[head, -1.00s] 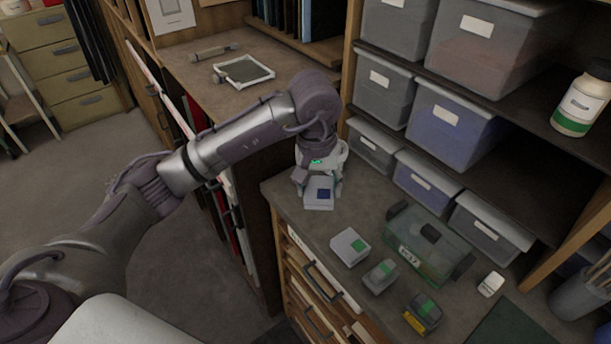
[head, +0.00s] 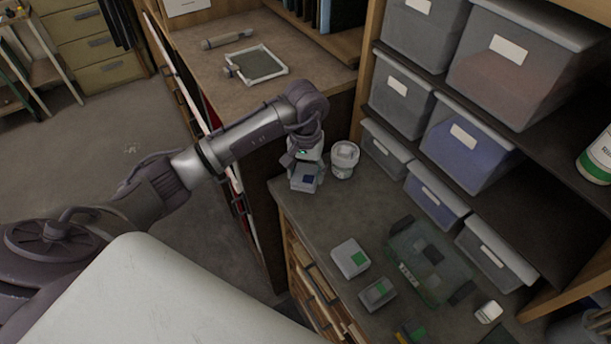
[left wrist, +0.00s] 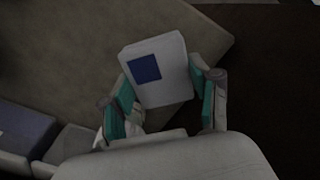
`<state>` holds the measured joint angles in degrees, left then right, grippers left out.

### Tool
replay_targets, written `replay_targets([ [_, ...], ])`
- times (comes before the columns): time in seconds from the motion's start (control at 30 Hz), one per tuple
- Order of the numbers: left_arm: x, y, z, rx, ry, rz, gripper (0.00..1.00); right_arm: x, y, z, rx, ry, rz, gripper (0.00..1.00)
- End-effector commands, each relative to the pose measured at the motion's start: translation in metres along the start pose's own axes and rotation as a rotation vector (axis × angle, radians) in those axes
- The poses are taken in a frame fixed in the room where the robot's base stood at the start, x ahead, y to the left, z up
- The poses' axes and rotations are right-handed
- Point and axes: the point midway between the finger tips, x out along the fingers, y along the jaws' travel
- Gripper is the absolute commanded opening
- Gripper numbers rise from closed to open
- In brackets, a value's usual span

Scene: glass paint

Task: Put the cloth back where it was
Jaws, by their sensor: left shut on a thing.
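My left gripper (head: 305,165) is shut on a pale flat block with a dark blue square (head: 304,179). The block also shows in the left wrist view (left wrist: 172,72), between the two teal-padded fingers (left wrist: 162,90). It is at the far left end of the counter; I cannot tell whether it touches the top. I see nothing that is plainly a cloth, and cannot tell if the block is one. My right gripper is not in view.
A white round jar (head: 344,158) stands just right of my left gripper. Pale green-marked box (head: 348,256), grey green-marked box (head: 376,293) and clear green case (head: 430,262) are nearer on the counter. Grey bins (head: 402,98) fill the shelves.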

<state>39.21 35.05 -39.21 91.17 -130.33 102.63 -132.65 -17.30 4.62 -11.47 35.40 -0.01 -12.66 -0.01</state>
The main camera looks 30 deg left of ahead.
Motion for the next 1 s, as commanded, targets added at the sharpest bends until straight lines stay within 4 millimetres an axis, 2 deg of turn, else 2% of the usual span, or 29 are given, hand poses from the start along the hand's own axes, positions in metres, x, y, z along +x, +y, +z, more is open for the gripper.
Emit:
replay_targets([
  [0.07,0.005,-0.001,0.0,-0.001,-0.004,-0.001,0.29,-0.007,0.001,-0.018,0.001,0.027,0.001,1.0],
  [0.17,0.019,-0.001,0.002,-0.001,-0.008,0.0,0.29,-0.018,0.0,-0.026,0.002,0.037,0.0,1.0],
  [0.33,0.038,-0.001,0.0,-0.001,-0.003,0.0,0.29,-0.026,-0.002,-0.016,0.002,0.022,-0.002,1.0],
  [0.5,0.041,-0.001,-0.001,0.0,0.001,-0.001,0.29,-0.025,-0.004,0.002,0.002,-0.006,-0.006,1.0],
  [0.67,0.043,-0.001,-0.001,0.0,0.001,-0.001,0.29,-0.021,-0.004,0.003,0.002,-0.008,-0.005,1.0],
  [0.7,0.042,-0.001,0.0,0.0,0.0,-0.001,0.68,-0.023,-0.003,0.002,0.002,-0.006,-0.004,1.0],
  [0.8,0.042,-0.001,0.0,0.0,0.0,-0.001,0.85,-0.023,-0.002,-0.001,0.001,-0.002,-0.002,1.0],
  [1.0,0.042,-0.001,0.0,0.0,0.0,0.0,0.87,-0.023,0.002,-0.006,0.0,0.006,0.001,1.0],
])
